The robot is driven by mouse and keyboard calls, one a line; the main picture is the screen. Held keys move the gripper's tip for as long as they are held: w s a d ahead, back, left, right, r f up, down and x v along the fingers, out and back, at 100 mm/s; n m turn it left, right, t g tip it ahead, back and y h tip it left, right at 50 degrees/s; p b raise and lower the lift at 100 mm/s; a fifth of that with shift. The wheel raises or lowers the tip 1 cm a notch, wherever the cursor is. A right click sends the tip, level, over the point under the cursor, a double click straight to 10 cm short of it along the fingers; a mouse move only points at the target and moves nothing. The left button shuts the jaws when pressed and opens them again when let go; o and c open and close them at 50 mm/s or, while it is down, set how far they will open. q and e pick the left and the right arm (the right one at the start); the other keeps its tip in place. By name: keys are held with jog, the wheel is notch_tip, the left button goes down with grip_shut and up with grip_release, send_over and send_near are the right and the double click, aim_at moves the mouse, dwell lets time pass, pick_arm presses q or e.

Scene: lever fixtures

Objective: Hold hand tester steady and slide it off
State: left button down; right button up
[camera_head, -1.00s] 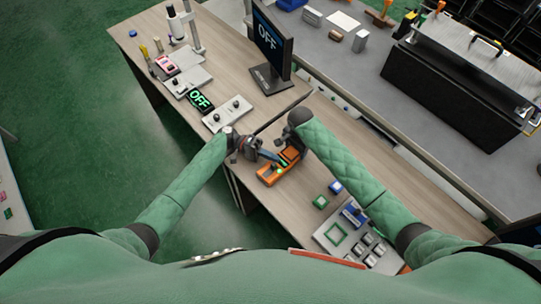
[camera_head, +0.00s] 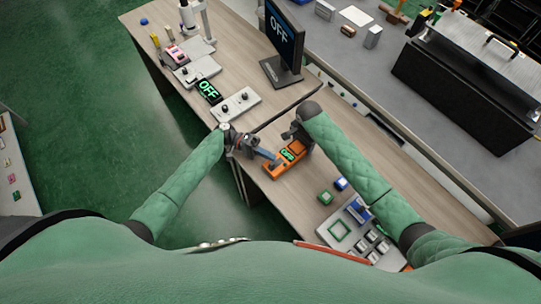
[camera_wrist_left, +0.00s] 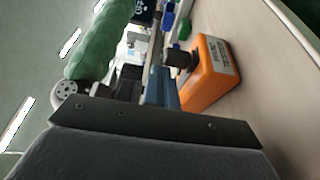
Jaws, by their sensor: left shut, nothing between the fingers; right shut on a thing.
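The orange hand tester (camera_head: 272,172) lies on the wooden table, with a lit green display near its middle. In the left wrist view, the tester (camera_wrist_left: 212,72) shows its orange side, a pale label and a dark knob-like part on its near face. My left gripper (camera_head: 272,157) is shut and empty, its blue-grey fingers at the tester's left side; they also show in the wrist view (camera_wrist_left: 160,85). I cannot tell if they touch it. My right gripper (camera_head: 296,136) is shut on the tester's far end; its fingertips are mostly hidden.
A green box reading OFF (camera_head: 209,90), a grey control panel (camera_head: 236,106) and a monitor reading OFF (camera_head: 283,35) stand farther back.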

pick_arm(q)
jog(key=v, duration=0.9)
jog(key=shift+a, duration=0.15)
pick_arm(e)
jog(key=shift+d, duration=0.1)
jog(key=o, duration=1.2)
jog(key=shift+c, duration=0.2)
